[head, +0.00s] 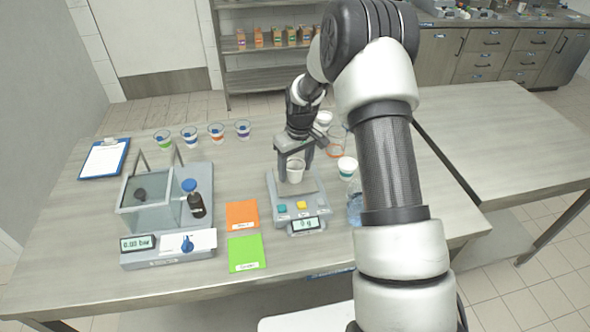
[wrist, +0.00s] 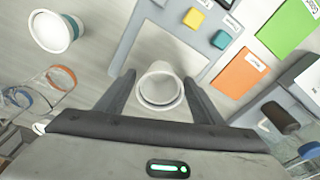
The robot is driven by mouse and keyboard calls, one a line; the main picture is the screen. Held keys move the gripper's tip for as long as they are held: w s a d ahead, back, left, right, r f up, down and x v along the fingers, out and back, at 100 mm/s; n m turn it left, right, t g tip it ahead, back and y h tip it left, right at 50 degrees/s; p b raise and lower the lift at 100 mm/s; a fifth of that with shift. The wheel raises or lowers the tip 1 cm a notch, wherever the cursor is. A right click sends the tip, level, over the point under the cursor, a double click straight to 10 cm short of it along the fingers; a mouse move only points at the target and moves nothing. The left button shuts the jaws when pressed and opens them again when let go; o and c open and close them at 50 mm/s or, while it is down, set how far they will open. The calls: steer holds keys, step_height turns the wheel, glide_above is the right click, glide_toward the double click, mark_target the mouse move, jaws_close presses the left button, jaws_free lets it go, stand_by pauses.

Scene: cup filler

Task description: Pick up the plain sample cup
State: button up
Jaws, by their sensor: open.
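The plain sample cup (head: 295,170) is white and stands upright on the plate of the scale (head: 314,208). The scale has a teal button, a yellow button and a small display at its front. My gripper (head: 296,158) is above the scale, pointing down, with its fingers around the cup. In the wrist view the cup (wrist: 160,88) sits between the two open fingers of my gripper (wrist: 158,86). Small gaps show between the cup and the fingers, so it is not gripped.
A white cup with a green band (head: 347,166) and clear glassware stand right of the scale. An orange pad (head: 242,215) and a green pad (head: 246,253) lie left of it. A glass chamber device (head: 150,213) stands further left. Several colour-banded cups line the back.

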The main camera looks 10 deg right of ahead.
steer(key=c, duration=0.9)
steer(key=shift+c, duration=0.2)
